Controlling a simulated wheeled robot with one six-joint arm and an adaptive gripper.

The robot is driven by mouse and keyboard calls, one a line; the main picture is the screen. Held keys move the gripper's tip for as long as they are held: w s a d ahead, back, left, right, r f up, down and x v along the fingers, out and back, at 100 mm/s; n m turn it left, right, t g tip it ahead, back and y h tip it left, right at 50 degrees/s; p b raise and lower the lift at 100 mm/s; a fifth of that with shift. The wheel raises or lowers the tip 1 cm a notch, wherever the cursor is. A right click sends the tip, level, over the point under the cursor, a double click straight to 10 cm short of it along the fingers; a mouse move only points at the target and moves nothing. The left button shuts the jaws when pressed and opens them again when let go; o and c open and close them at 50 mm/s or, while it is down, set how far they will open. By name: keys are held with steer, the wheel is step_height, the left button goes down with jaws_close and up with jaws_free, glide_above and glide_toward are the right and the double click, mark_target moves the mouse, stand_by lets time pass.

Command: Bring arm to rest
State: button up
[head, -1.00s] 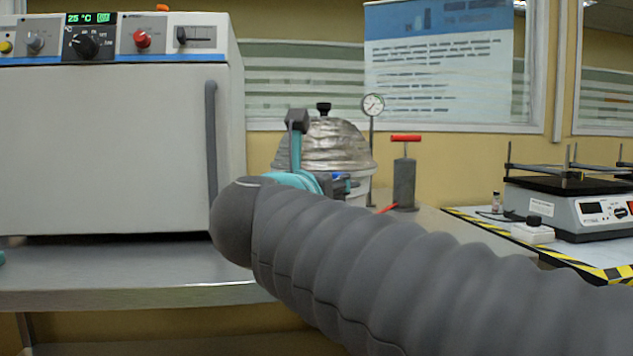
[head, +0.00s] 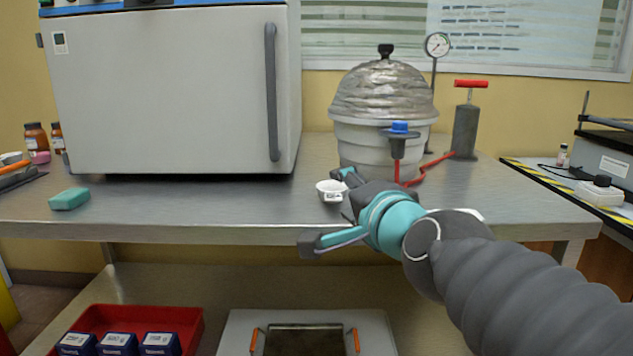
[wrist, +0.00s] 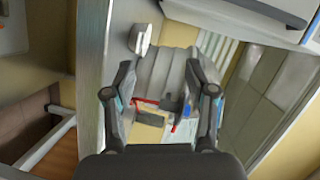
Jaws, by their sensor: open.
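My gripper (head: 322,210) is at the end of my grey ribbed arm, in front of the steel bench in the head view. Its teal wrist shows clearly, and one finger reaches left below the bench's front edge. In the wrist view my gripper (wrist: 160,75) has its two fingers spread, with nothing held between them. A small white cup (head: 330,191) is on the bench just behind my gripper, partly hidden by it. I cannot tell whether they touch.
The steel bench (head: 230,206) carries a white oven (head: 170,90), a foil-topped vessel (head: 385,100), a pump (head: 466,128) and a teal block (head: 70,198). A red tray (head: 190,325) with blue boxes is on the lower shelf. Yellow-black tape edges the right table.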

steer(key=s+d+f+n+g+h, duration=0.1)
steer(key=s+d+f+n+g, duration=0.2)
steer(key=f, duration=0.4)
steer(key=s+d+f+n+g+h+p, duration=0.1)
steer(key=s+d+f+n+g+h, duration=0.1)
steer(key=s+f, duration=0.5)
steer(key=s+d+f+n+g+h+p, duration=0.1)
steer(key=s+d+f+n+g, duration=0.3)
steer(key=s+d+f+n, duration=0.2)
steer(key=shift+f+n+g+h, duration=0.3)
steer(key=shift+f+g+h, duration=0.1)
steer(key=shift+f, duration=0.1)
steer(key=shift+s, duration=0.1)
